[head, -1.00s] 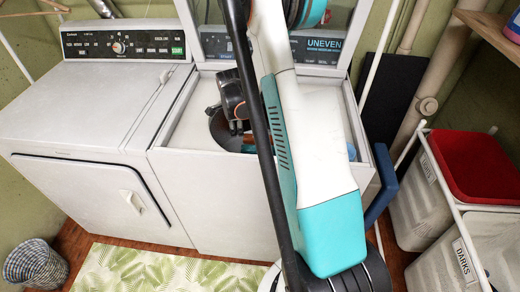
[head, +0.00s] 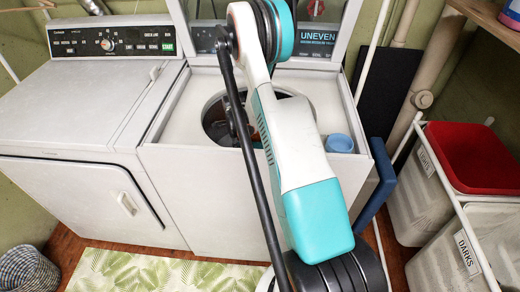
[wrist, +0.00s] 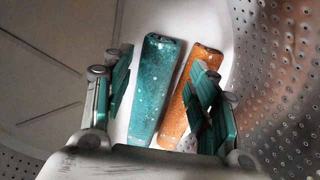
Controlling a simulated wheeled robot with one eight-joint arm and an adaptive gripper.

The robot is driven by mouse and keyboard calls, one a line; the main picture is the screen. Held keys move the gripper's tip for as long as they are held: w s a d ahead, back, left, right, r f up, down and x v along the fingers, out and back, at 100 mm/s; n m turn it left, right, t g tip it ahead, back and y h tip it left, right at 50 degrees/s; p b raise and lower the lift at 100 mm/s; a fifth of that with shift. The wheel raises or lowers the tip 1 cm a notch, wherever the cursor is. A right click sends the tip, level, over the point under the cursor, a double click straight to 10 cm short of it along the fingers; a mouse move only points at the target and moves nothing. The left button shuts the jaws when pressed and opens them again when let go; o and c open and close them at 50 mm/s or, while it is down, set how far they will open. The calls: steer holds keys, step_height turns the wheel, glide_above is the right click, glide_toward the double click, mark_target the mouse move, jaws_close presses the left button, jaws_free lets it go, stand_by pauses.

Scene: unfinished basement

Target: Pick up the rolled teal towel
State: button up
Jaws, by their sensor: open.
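The rolled teal towel (wrist: 156,88) lies in the washer drum, long and narrow, pointing away from my gripper in the wrist view. A similar orange roll (wrist: 184,103) lies close beside it on the right. My gripper (wrist: 162,78) is open and empty, with the teal towel in the picture between its two fingers. The right finger covers part of the orange roll in the picture. How far the fingertips are above the towel is hard to tell. In the head view my arm reaches into the open top of the washer (head: 185,125) and hides most of the drum.
The perforated drum wall (wrist: 285,70) curves close on the right in the wrist view. A blue cup (head: 339,143) stands on the washer top at right. A dryer (head: 75,110) stands left.

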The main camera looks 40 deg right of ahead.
steer(key=b+x, duration=0.2)
steer(key=x, duration=0.3)
steer(key=shift+d+f+b, duration=0.15)
steer(key=shift+b, duration=0.25)
steer(key=c, duration=0.8)
steer(key=shift+o, duration=0.2)
steer(key=shift+r, duration=0.2)
